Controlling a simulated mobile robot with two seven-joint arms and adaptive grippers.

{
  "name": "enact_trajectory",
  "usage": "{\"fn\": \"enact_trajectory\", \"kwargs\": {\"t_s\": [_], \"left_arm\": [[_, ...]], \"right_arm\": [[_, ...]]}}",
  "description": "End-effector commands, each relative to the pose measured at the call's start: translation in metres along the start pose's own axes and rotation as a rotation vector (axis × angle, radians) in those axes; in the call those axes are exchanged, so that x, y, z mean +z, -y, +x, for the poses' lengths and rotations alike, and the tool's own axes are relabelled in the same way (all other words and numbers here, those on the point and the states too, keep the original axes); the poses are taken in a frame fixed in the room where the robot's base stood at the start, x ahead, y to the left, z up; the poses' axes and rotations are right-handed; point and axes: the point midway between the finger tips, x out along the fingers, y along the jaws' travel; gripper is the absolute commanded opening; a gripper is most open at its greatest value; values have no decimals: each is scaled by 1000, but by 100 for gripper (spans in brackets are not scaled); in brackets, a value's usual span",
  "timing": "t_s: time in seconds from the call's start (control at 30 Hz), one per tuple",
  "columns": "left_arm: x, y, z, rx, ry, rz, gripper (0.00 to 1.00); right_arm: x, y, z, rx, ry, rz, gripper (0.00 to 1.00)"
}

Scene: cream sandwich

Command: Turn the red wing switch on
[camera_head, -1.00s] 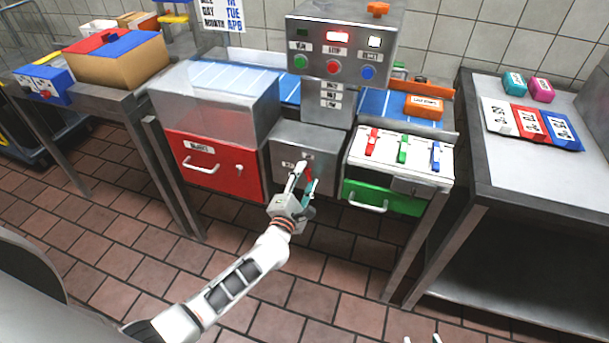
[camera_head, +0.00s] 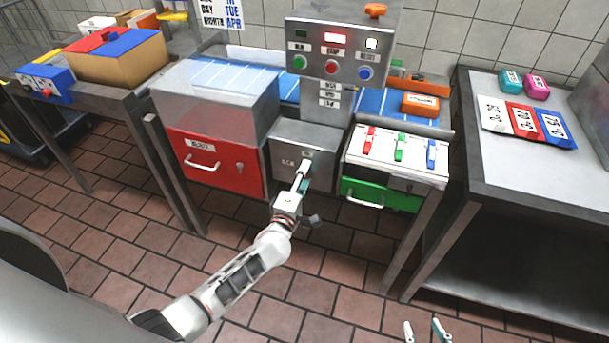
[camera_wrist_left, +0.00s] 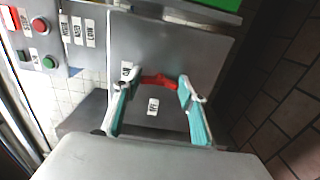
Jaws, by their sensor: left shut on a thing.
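The red wing switch (camera_wrist_left: 158,80) is on the grey metal panel of the machine (camera_wrist_left: 200,50). In the left wrist view it lies crosswise between the two teal-padded fingers of my left gripper (camera_wrist_left: 157,84). The fingers are shut on its two ends. White labels (camera_wrist_left: 153,106) sit on the panel near the switch. In the head view my left gripper (camera_head: 302,176) reaches the panel below the control box and hides the switch. My right gripper (camera_head: 425,330) shows only its two fingertips at the bottom edge, apart, with nothing between them.
A red drawer (camera_head: 215,165) is left of the panel. A white-topped unit (camera_head: 380,165) with red, green and blue switches stands right, above a green drawer (camera_head: 385,194). The control box (camera_head: 335,50) is above. Open tiled floor lies in front.

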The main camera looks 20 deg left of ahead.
Motion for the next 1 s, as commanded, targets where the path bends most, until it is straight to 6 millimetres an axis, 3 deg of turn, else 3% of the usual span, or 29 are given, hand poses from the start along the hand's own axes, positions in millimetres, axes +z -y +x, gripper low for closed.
{"fn": "enact_trajectory", "kwargs": {"t_s": [0.33,0.37,0.4,0.43,0.8,1.0], "left_arm": [[0,1,0,-1,1,6,20],[0,1,0,-1,1,6,46],[0,1,0,-1,1,6,57],[0,0,0,-1,1,6,58],[0,1,-2,-1,0,3,58],[0,2,-25,-2,0,1,58]], "right_arm": [[1,0,0,0,2,0,40],[1,0,0,0,2,0,40],[1,0,0,0,2,0,40],[1,0,0,0,1,0,40],[-1,-2,-1,1,-2,-3,40],[-1,-1,0,1,-2,-2,40]]}}
